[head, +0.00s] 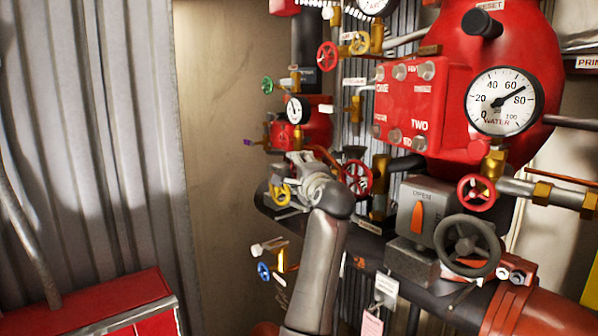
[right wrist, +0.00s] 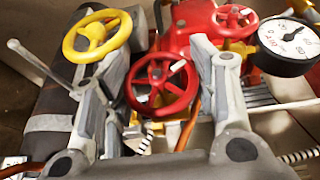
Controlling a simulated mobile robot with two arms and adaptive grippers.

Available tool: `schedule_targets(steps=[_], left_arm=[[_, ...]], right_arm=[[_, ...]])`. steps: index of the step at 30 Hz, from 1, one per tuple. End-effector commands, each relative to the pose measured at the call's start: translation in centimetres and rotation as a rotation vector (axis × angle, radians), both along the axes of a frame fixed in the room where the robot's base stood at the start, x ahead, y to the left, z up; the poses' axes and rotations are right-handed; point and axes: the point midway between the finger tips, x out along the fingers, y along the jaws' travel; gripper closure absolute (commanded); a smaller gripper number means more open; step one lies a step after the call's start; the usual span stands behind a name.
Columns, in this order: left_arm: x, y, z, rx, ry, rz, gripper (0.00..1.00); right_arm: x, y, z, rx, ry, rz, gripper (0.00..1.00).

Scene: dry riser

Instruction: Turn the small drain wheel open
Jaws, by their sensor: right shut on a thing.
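My right gripper (right wrist: 165,65) has its two fingers on either side of a small red spoked wheel (right wrist: 162,86), shut on its rim. In the head view, the right gripper (head: 303,166) is beside the black pipe, and my own wrist hides part of what it holds. A yellow wheel (right wrist: 97,36) is just left of the left finger; a yellow wheel also shows in the head view (head: 280,195). No readable label marks which wheel is the drain wheel. My left gripper is not in view.
A red wheel (head: 357,177) is right of my right gripper. A grey handwheel (head: 468,246) and a smaller red wheel (head: 476,192) are farther right. A blue wheel (head: 264,271) is low on the left. The large water gauge (head: 503,101) is upper right. Pipes crowd the gripper.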

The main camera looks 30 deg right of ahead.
Motion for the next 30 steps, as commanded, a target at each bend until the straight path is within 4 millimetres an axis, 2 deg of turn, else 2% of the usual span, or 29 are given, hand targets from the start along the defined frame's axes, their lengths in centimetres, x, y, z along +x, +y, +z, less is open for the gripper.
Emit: schedule_targets(steps=[21,30], left_arm=[[0.04,0.00,0.00,0.000,-0.001,0.000,0.60],[0.04,0.00,0.00,0.000,-0.001,0.000,0.60]], right_arm=[[0.03,-0.05,0.14,-0.055,0.685,0.001,0.71],[0.02,-0.01,-0.04,-0.073,0.920,0.003,0.71]])
